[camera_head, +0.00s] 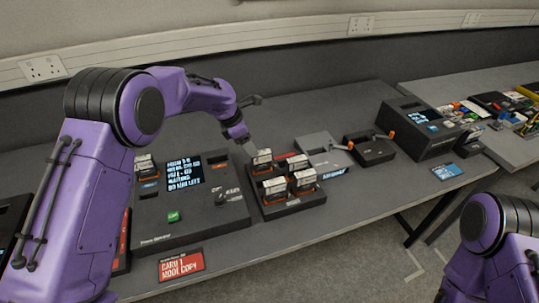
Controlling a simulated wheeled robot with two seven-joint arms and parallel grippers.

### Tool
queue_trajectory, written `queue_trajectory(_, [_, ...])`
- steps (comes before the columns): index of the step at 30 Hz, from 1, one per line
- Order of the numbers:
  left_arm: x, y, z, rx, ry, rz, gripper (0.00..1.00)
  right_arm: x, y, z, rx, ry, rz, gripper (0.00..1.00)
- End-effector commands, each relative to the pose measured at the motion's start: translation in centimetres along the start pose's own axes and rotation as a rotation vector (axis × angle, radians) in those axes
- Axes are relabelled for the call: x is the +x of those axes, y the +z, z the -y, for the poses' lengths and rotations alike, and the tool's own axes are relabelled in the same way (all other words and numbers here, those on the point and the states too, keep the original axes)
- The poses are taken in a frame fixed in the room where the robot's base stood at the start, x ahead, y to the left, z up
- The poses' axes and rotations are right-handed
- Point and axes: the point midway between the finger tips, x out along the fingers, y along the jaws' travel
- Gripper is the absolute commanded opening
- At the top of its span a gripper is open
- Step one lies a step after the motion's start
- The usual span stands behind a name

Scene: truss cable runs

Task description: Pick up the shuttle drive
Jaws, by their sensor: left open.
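Several small drives with silver-grey faces and orange-brown bases stand upright in a black tray (292,208) at the middle of the table. They include a rear left drive (262,158), a front left drive (274,187) and a front right drive (304,179). Their labels are too small to read, so I cannot tell which is the shuttle drive. My left gripper (249,144) points down just above and behind the rear left drive. It is open, and its fingers are small and partly hidden by the wrist. My right gripper is outside the view.
A black console (232,210) with a lit text screen stands left of the tray. A red card (182,265) lies in front of it. Grey and black boxes with orange levers (369,150) and a large black box (425,130) stand to the right. The table's back is clear.

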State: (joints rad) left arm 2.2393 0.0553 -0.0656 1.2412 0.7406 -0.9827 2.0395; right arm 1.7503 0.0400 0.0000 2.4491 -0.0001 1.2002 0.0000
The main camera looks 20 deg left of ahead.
Motion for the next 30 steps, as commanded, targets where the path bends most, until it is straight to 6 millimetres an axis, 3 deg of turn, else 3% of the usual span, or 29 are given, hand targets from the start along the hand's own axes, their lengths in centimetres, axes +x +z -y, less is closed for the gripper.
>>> queue_trajectory(4, [0.8,0.2,0.5,-0.017,-0.013,-0.001,0.6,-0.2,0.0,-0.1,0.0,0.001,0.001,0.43])
queue_trajectory(10, [4.0,0.6,1.0,-0.007,-0.011,0.002,0.6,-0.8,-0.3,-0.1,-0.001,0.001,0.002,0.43])
queue_trajectory(21, [10.0,1.3,0.1,-0.012,-0.017,-0.003,0.6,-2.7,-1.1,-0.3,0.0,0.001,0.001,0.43])
queue_trajectory(29, [10.6,1.3,0.0,-0.013,-0.015,-0.001,0.6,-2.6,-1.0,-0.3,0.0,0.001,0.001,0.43])
queue_trajectory(30, [10.6,1.3,0.0,-0.013,-0.015,-0.001,0.5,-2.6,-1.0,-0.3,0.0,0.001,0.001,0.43])
